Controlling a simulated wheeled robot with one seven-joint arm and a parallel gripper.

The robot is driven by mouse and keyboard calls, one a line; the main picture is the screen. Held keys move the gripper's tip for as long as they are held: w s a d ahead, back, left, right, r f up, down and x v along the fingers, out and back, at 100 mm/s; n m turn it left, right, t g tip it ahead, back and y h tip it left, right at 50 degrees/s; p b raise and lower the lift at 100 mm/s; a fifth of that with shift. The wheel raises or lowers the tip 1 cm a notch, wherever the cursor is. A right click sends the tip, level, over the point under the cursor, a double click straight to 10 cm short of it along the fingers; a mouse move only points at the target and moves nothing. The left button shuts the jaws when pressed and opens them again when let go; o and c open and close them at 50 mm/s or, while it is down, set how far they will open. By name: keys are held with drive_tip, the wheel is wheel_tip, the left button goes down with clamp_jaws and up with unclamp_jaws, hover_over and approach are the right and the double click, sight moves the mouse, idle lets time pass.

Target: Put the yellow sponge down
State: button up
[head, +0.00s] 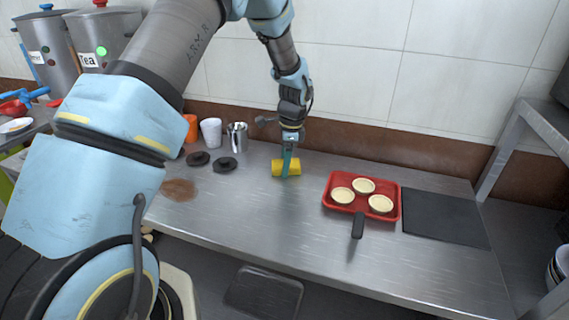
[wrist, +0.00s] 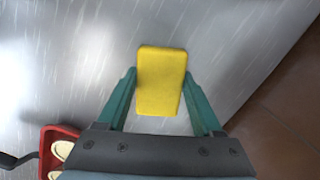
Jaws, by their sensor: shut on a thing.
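The yellow sponge (head: 279,168) is at the back middle of the steel counter in the head view. My gripper (head: 287,168) points down from above and is shut on it. In the wrist view the sponge (wrist: 160,80) sits between the two teal fingers of my gripper (wrist: 161,98), one on each side. The sponge is at or very near the counter surface; I cannot tell whether it touches.
A red tray (head: 327,205) with three pale tart shells stands right of the sponge, beside a dark board (head: 445,217). Black lids (head: 225,164), a metal cup (head: 237,136) and a white cup (head: 211,132) stand left. A brown stain (head: 179,190) marks the counter. The counter's front middle is clear.

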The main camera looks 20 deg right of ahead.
drive_tip(key=o, duration=0.8)
drive_tip(key=shift+s+a+f, duration=0.1)
drive_tip(key=shift+f, duration=0.45)
drive_tip(key=o, duration=0.4)
drive_tip(key=shift+s+f, duration=0.15)
drive_tip(key=shift+r, duration=0.55)
drive_tip(key=shift+d+r, duration=0.2)
drive_tip(key=shift+r, duration=0.1)
wheel_tip(320, 180, up, 12)
drive_tip(key=d+b, duration=0.1)
drive_tip(key=b, duration=0.2)
drive_tip(key=a+n, duration=0.5)
drive_tip(key=a, duration=0.5)
drive_tip(key=s+a+n, duration=0.4)
drive_tip(key=a+n, duration=0.1)
drive_tip(key=a, duration=0.2)
drive_tip(key=s+a+f+n+h, duration=0.1)
drive_tip(key=s+a+n, duration=0.3)
drive_tip(key=a, duration=0.4)
drive_tip(key=s+a+n+t, duration=0.1)
drive_tip(key=s+a+n, duration=0.2)
drive_tip(key=a+n, duration=0.3)
drive_tip(key=shift+s+a+f, duration=0.15)
drive_tip(key=shift+s+a, duration=0.25)
drive_tip(key=shift+a, duration=0.85)
